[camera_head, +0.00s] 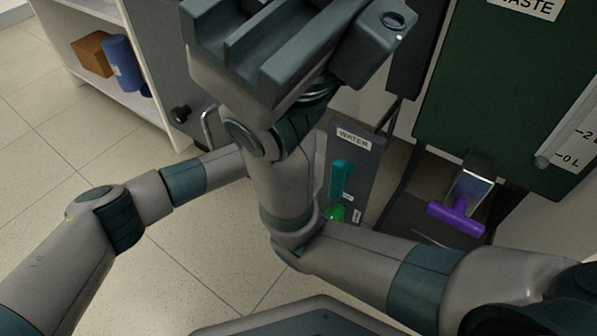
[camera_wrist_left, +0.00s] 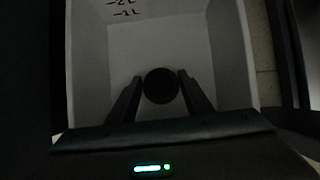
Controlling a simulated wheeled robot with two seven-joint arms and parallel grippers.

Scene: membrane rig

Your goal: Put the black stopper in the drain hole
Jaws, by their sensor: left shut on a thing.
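My left gripper (camera_wrist_left: 161,92) is inside a pale walled tank (camera_wrist_left: 88,60) in the left wrist view. Its two fingers are shut on the black stopper (camera_wrist_left: 161,86), which shows as a dark round disc between them. The tank floor around it is dim, and I cannot tell the stopper's height above it. No drain hole can be made out. In the head view my left arm comes in from the left and passes behind my right arm, so its gripper is hidden there. My right gripper's body (camera_head: 285,50) fills the top middle of the head view; its fingertips cannot be made out.
A panel labelled WATER (camera_head: 352,140) carries a teal handle (camera_head: 341,178) and a green knob (camera_head: 335,212). A purple handle (camera_head: 456,217) sits below the dark green waste tank (camera_head: 490,90). A white shelf (camera_head: 130,95) holds a brown box (camera_head: 93,54) and a blue cylinder (camera_head: 122,62).

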